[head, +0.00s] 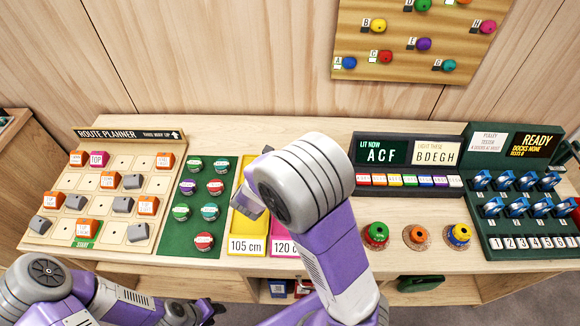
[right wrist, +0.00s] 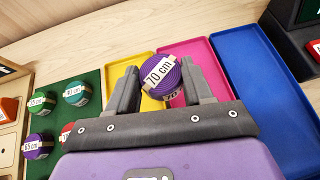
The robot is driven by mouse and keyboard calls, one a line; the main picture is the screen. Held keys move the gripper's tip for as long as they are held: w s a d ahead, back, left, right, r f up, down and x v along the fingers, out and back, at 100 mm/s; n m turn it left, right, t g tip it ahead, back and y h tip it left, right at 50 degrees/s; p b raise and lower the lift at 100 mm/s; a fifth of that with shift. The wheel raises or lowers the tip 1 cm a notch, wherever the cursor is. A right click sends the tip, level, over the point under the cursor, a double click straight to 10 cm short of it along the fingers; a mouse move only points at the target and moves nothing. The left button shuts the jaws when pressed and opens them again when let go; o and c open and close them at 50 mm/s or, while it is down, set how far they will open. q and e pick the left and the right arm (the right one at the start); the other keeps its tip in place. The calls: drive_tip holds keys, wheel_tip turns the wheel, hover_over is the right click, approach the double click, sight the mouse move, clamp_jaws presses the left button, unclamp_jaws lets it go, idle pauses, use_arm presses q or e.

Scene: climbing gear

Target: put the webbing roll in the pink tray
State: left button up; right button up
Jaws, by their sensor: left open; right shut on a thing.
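My right gripper (right wrist: 161,84) is shut on a purple webbing roll (right wrist: 162,70) with a pale band reading "70 cm". In the right wrist view the roll appears in front of the yellow tray (right wrist: 148,103) and the pink tray (right wrist: 199,49); its height above them is hard to tell. In the head view my right arm covers the roll and most of the pink tray (head: 279,236), whose front label reads "120 c…". My left gripper (head: 207,311) is low at the bottom edge, in front of the table, open, with no thing seen in it.
A green mat (head: 217,217) with several banded rolls lies left of the yellow tray. A blue tray (right wrist: 263,80) lies right of the pink one. A route planner board (head: 110,190) is at left; dark display units (head: 410,150) and colored knobs (head: 375,234) are at right.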

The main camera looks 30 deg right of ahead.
drive_tip(key=d+r+m+g+h+p, duration=0.2)
drive_tip(key=d+m+g+h+p, duration=0.2)
drive_tip(key=d+m+g+p, duration=0.45)
drive_tip(key=a+f, duration=0.1)
drive_tip(key=f, duration=0.2)
drive_tip(key=f+t, duration=0.1)
drive_tip(key=f, duration=0.3)
drive_tip(key=a+f+n+t+p, duration=0.1)
drive_tip(key=f, duration=0.2)
drive_tip(key=shift+a+f, duration=0.25)
drive_tip(key=shift+a, duration=0.05)
drive_tip(key=shift+f, duration=0.2)
drive_tip(key=o, duration=1)
drive_tip(key=shift+o, duration=0.2)
drive_tip(key=shift+r, duration=0.1)
